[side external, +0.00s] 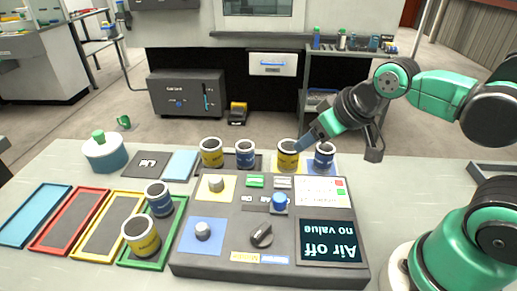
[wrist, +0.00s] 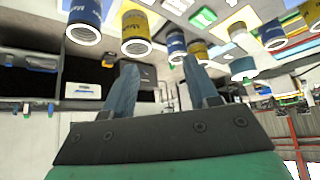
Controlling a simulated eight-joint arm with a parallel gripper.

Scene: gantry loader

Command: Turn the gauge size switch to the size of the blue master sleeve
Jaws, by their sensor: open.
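The blue master sleeve (side external: 324,155) stands upright at the panel's back right; in the wrist view (wrist: 84,20) its label starts with "Ma". The yellow master sleeve (side external: 288,158) stands beside it on a yellow pad. The size switch looks to be the black rotary knob (side external: 262,235) at the front of the gauge panel (side external: 190,265). A yellow label (side external: 245,257) and a blue label (side external: 275,260) lie in front of it; which one it points at is unclear. My gripper (side external: 303,142) is open and empty, close to the master sleeves; both fingers show in the wrist view (wrist: 160,82).
Another yellow sleeve (side external: 211,154) and blue sleeve (side external: 245,155) stand behind the panel. A blue button (side external: 279,200) and two silver posts rise from it. The display (side external: 331,243) reads "Air off, no value". A green tray (side external: 178,243) holds two sleeves; empty trays lie left.

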